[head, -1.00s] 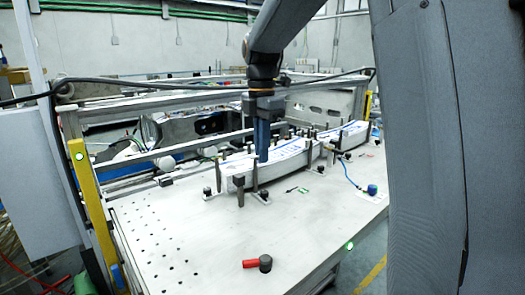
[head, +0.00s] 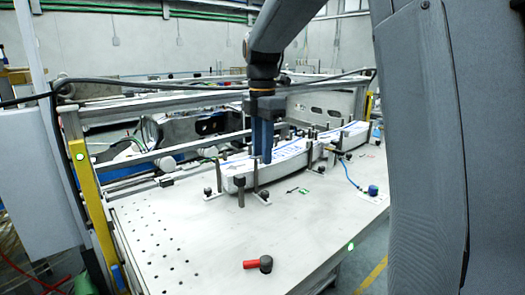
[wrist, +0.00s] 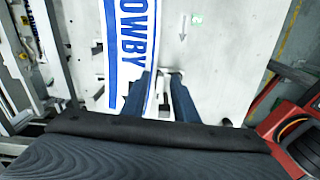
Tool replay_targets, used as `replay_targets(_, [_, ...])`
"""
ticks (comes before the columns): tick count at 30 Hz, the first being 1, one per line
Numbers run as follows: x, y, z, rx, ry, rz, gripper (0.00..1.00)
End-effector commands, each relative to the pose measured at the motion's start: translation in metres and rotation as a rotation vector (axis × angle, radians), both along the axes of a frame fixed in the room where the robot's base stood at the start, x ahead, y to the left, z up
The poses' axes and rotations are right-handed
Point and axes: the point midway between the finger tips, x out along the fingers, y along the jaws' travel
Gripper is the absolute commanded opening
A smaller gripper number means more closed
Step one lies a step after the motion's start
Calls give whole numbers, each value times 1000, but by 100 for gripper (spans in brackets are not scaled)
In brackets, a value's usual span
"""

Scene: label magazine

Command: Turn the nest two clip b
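A long white label stack with blue lettering (head: 285,155) lies in the nearer nest on the bench, between dark upright posts. It also shows in the wrist view (wrist: 132,30). My gripper (head: 262,160) points straight down over the near end of this stack. In the wrist view its two blue fingers (wrist: 162,76) stand apart, with a gap between them. A small pale fitting, perhaps a clip, shows between and beside the fingertips (wrist: 174,72). The fingers hide part of it, and I cannot tell which clip it is or whether they touch it. A printed arrow (wrist: 182,27) and green mark (wrist: 196,18) lie to the right.
A second label stack (head: 352,133) lies further right. A red-handled black knob tool (head: 258,265) lies on the open front bench (head: 210,235). A blue-capped fitting with a hose (head: 372,190) stands at right. A metal rail frame (head: 160,108) runs behind the nests.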

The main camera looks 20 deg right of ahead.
Motion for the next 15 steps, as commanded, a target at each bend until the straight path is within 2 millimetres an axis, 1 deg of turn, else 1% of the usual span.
replay_targets(5, [2, 0, 18, 0, -4, 0, 27])
replay_targets(9, [2, 0, 41, 0, -6, 0, 27])
replay_targets(15, [1, 0, 68, 0, -3, 0, 27])
